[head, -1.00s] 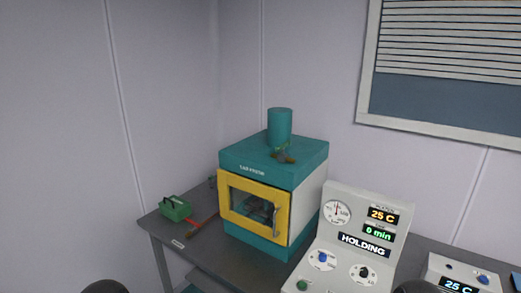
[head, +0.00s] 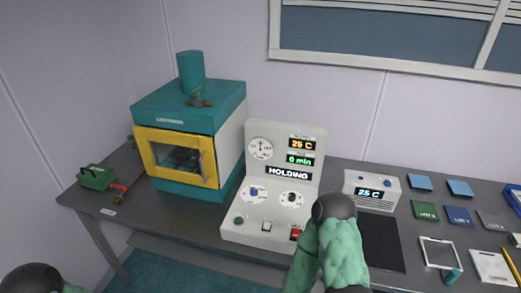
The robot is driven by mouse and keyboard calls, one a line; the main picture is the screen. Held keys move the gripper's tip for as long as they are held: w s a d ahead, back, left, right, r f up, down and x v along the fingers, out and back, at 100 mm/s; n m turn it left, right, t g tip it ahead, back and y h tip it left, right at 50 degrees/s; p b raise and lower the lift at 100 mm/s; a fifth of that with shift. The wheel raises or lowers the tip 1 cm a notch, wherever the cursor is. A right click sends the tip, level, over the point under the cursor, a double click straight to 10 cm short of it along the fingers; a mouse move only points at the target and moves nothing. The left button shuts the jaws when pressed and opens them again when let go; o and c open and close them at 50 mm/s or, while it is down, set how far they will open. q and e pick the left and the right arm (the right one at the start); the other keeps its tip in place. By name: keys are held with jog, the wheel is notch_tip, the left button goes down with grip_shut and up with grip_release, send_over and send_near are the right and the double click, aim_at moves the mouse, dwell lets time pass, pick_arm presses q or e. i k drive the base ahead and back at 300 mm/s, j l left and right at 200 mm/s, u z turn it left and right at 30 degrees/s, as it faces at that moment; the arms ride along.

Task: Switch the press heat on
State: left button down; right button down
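The press (head: 190,105) is a teal cabinet with a yellow-framed window door, which is closed. The white control console (head: 250,226) stands to its right. It has a dial gauge (head: 260,148), an orange 25 C display (head: 301,144), a green minutes display (head: 300,160) and a HOLDING sign (head: 289,173). Below are a blue knob (head: 254,191), a black knob (head: 292,198), a green button (head: 239,220), a pale switch (head: 267,226) and a red switch (head: 295,234). Their labels are too small to read. Only dark, rounded joints and green sleeves of my arms show; neither gripper is visible.
A small white box (head: 386,180) reading 25 C stands right of the console. A dark mat (head: 382,240), coloured squares (head: 458,215) and a white frame (head: 440,252) lie further right. A green object (head: 97,176) lies far left. My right arm overlaps the console's right edge.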

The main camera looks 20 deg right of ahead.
aim_at(295, 232)
jog(key=z, duration=1.05)
